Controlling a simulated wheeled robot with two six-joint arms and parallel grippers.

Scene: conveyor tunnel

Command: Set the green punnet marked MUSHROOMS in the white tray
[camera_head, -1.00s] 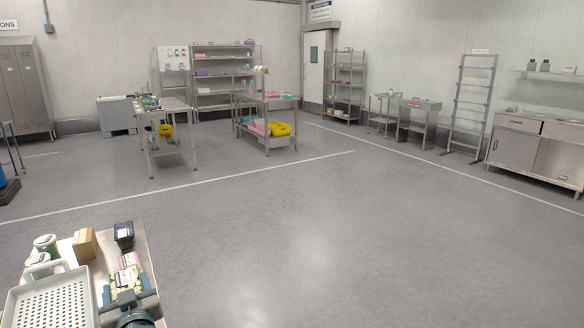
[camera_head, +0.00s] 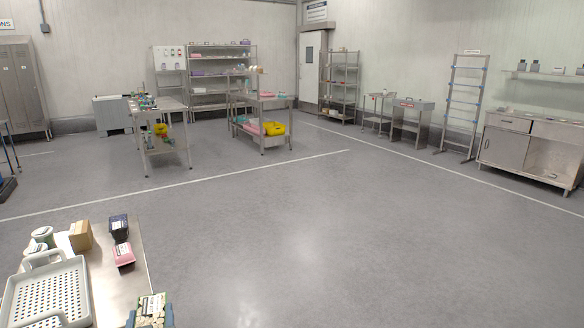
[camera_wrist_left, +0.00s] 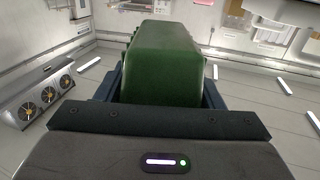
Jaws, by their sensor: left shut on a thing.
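The green punnet (camera_head: 152,306), with a pale label and light contents on top, is between the fingers of my left gripper (camera_head: 150,319), at the bottom edge of the head view. My left gripper is shut on it. In the left wrist view the punnet's plain green side (camera_wrist_left: 165,65) fills the space between the dark fingers; its label is hidden there. The white tray (camera_head: 88,306), perforated and with raised handles, lies to the left on the bench, apart from the punnet. My right gripper is not in view.
Bare bench top lies between tray and punnet. Open floor extends right.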

